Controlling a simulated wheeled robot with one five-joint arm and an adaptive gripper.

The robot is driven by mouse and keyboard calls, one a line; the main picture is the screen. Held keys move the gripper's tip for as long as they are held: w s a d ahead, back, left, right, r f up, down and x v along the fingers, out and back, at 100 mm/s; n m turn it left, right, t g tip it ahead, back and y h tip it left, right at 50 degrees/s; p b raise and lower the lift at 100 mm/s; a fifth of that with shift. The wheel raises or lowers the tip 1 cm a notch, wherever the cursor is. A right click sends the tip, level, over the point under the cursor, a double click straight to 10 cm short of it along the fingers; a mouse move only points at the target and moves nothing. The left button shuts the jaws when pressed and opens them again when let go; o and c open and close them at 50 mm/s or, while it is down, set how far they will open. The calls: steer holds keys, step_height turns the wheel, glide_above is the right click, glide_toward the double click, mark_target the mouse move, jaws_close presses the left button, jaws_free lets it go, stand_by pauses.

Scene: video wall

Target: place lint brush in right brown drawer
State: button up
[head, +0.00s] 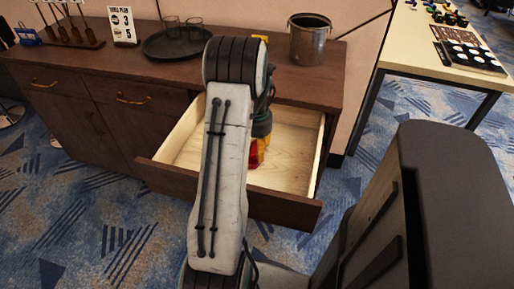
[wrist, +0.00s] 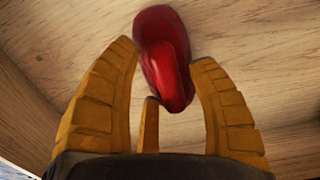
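The right brown drawer (head: 260,204) is pulled open, and its pale wooden inside shows in the head view. My gripper (head: 257,146) is inside the drawer space, partly hidden behind my arm. In the wrist view, the yellow fingers of my gripper (wrist: 166,60) close in on both sides of the red lint brush (wrist: 168,62) and appear to touch it. Pale wood lies behind the brush. A bit of red shows by the fingers in the head view. I cannot tell whether the brush rests on the drawer floor.
A pale table (head: 425,40) with small items stands at the right. Patterned carpet (head: 60,215) is clear in front.

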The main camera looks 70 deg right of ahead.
steer(key=shift+r, duration=0.1)
step_height(320, 180, up, 12)
steer(key=p, duration=0.2)
stand_by(0.6)
steer(key=shift+r, duration=0.1)
steer(key=w+a+r+n, duration=0.3)
steer(key=w+a+n, duration=0.1)
steer(key=w+a, duration=0.55)
steer(key=w+a+r+n, duration=0.3)
steer(key=w+a+n, duration=0.1)
steer(key=w+a, duration=0.5)
steer(key=s+a+n+t, duration=0.1)
steer(key=s+a+n, duration=0.2)
steer(key=a, duration=0.9)
steer(key=s+a+n+t, duration=0.1)
steer(key=s+a+n, duration=0.2)
steer(key=a+n, duration=0.4)
steer(key=shift+s+a+t, duration=0.15)
steer(key=shift+a+t, duration=0.25)
steer(key=shift+a, duration=2.5)
